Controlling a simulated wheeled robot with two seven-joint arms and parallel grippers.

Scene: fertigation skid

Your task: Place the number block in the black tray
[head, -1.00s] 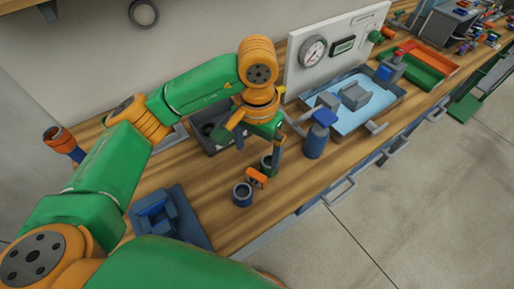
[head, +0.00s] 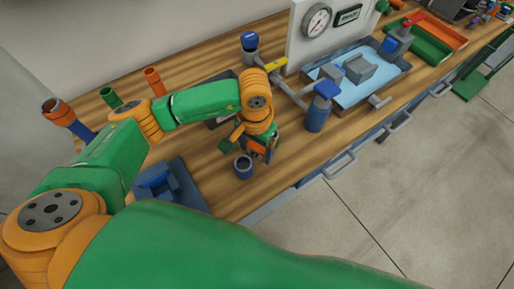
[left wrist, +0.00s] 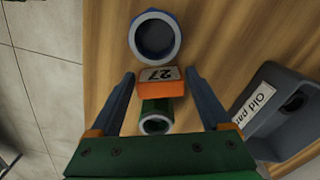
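The number block is a small orange block (left wrist: 160,84) with a white label reading 27, lying on the wooden bench. In the head view it (head: 256,150) shows only partly beneath my left gripper (head: 261,152). In the left wrist view my left gripper (left wrist: 159,80) is open, with one finger on each side of the block and a gap at both sides. The black tray (left wrist: 292,122), dark grey with a label starting "Old pa", is at right in the wrist view. In the head view the tray (head: 214,124) is mostly hidden by my left arm. My right gripper is out of view.
A blue ring-shaped cup (left wrist: 155,38) and a green cup (left wrist: 156,118) stand close to the block on opposite sides. A blue fixture (head: 170,185) lies nearer on the bench. A blue-capped post (head: 318,108) and pale-blue basin (head: 350,92) are to the right.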

